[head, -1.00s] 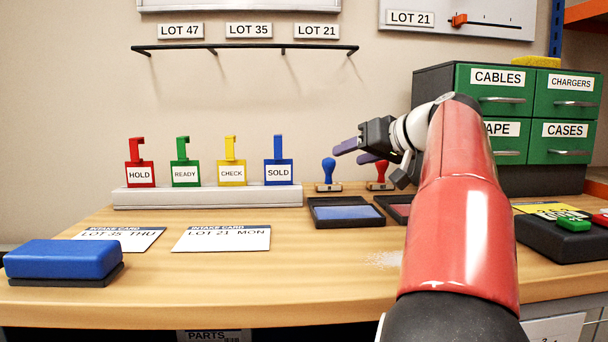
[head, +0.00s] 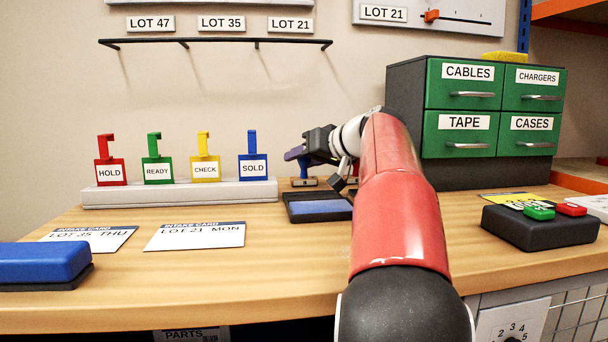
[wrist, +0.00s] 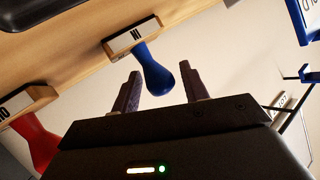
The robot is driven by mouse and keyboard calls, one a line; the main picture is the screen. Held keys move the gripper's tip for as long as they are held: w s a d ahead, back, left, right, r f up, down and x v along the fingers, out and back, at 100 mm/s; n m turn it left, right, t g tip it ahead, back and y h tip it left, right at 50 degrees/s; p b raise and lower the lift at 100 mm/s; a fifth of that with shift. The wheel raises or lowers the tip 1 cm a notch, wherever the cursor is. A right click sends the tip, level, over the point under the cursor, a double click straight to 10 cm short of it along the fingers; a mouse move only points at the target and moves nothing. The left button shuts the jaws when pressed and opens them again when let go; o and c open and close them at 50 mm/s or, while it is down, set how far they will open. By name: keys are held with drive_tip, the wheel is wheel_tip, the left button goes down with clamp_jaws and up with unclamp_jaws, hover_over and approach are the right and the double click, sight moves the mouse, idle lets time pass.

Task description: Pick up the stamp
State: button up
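The blue stamp (wrist: 155,72) has a blue handle and a light base labelled "IN". In the head view its base (head: 304,182) stands on the table behind the blue ink pad, and its handle is mostly covered by my gripper (head: 296,156). In the wrist view my gripper (wrist: 160,88) is open, with a finger on each side of the blue handle's end and gaps visible. The red stamp (wrist: 34,140), its label partly cut off, is at the wrist view's left; my arm hides it in the head view.
The blue ink pad (head: 318,207) lies in front of the blue stamp. A rack (head: 180,193) of coloured tags stands to its left. Green drawers (head: 466,135) are at the right. Intake cards (head: 195,235) and a blue block (head: 40,262) lie at front left.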

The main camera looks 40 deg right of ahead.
drive_tip(key=c, duration=0.8)
wheel_tip(320, 180, up, 8)
drive_tip(key=p, duration=0.7)
drive_tip(key=shift+f, duration=0.1)
drive_tip(key=shift+r, duration=1.1)
